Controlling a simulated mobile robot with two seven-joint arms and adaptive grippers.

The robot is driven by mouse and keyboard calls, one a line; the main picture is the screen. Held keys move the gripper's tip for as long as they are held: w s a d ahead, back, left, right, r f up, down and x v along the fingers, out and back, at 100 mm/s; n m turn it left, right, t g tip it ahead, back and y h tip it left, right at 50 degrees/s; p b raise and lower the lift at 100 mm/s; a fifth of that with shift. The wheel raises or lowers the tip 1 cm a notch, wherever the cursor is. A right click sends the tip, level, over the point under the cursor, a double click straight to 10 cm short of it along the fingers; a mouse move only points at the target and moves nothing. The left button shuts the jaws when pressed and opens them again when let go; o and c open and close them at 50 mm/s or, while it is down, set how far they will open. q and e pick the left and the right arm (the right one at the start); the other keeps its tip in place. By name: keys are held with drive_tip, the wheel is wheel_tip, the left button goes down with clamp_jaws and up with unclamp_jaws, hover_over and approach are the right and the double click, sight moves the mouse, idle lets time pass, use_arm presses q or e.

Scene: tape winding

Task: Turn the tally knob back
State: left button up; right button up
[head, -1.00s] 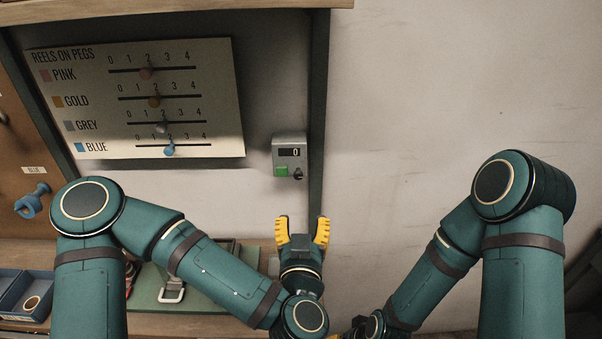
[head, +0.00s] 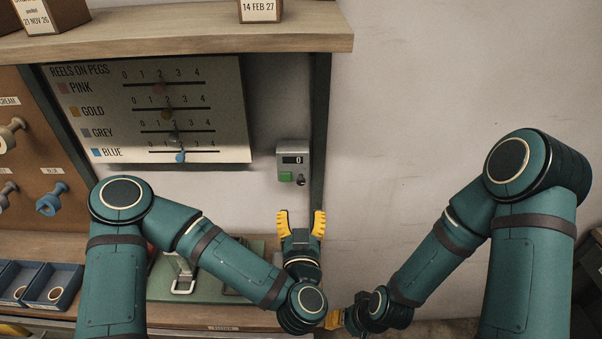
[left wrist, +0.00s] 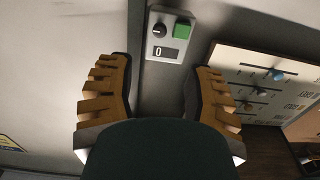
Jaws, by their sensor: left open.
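The tally box (head: 293,161) is a small grey unit on the wall with a display that reads 0, a green button (head: 286,176) and a small dark knob (head: 300,181) at its lower right. In the left wrist view the black knob (left wrist: 162,30) shows beside the green button (left wrist: 183,31). My left gripper (head: 301,222) is open and empty, below the box and apart from it, fingers pointing up towards it. It also shows in the left wrist view (left wrist: 160,80), with the box beyond the fingers. My right gripper (head: 335,319) is low in the head view, mostly hidden by the arms.
The "REELS ON PEGS" board (head: 150,110) with sliders hangs left of the box. A shelf (head: 180,36) juts out above. A dark upright (head: 319,130) stands just right of the box. A green mat (head: 210,270) and blue trays (head: 53,285) lie on the bench.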

sight(301, 182)
use_arm(q)
drive_tip(key=w+p, duration=0.2)
drive_tip(key=w, duration=0.9)
drive_tip(key=shift+w+f+p, duration=0.1)
drive_tip(key=shift+w+p, duration=0.1)
drive_tip(key=shift+p, duration=0.15)
drive_tip(key=shift+c, duration=0.4)
clamp_jaws()
